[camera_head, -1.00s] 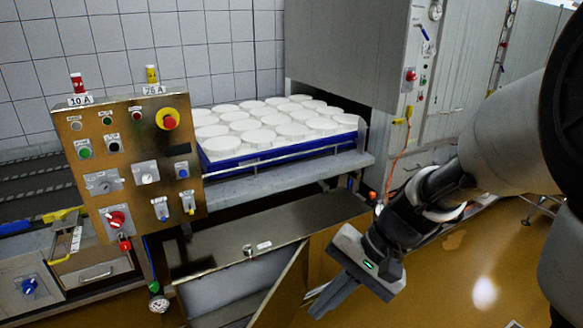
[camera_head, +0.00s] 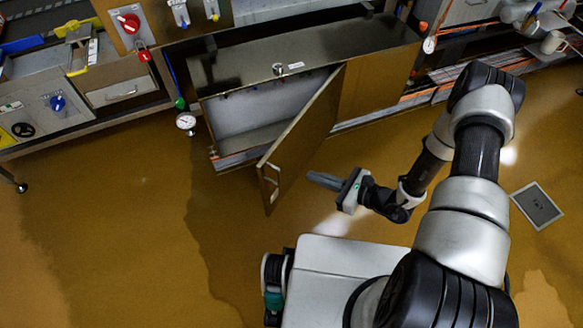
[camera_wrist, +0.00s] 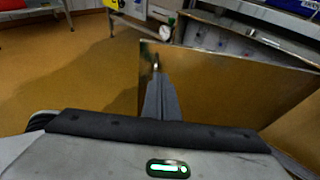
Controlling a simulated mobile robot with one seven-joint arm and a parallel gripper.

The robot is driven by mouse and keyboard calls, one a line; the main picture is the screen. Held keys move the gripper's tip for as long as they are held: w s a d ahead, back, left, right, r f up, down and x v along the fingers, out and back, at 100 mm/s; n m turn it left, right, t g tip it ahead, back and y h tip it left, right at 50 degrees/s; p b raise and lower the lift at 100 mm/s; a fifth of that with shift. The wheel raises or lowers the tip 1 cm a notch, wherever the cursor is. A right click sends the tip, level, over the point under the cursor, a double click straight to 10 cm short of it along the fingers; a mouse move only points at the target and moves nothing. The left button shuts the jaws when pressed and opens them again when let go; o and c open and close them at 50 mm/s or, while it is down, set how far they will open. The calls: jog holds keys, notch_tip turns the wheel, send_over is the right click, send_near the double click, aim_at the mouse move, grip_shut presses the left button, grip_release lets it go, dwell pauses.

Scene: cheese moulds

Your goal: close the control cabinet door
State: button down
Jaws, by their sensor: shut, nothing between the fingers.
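The control cabinet (camera_head: 370,55) is a low brown metal box with a dark top, in the upper middle of the head view. Its door (camera_head: 302,140) stands ajar, swung out toward me, and the pale interior (camera_head: 265,110) shows behind it. A handle (camera_head: 270,180) sits near the door's free edge. My gripper (camera_head: 312,179) is shut and empty, to the right of the door's lower free end, on its outer side. In the wrist view the door (camera_wrist: 225,90) fills the right, and my shut fingers (camera_wrist: 157,75) point toward its free edge. I cannot tell whether they touch it.
A control panel with a red knob (camera_head: 128,22) and a bench with a drawer (camera_head: 120,90) stand at the upper left. A gauge (camera_head: 185,121) hangs beside the cabinet. A floor drain (camera_head: 537,205) lies at the right. The brown floor at left is clear.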

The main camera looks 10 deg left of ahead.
jog(key=b, duration=0.2)
send_near(271, 160)
jog(key=x, duration=0.5)
jog(key=shift+a+f, duration=0.1)
jog(key=shift+a, duration=0.1)
jog(key=shift+w+a, duration=0.1)
jog(key=shift+a, duration=0.2)
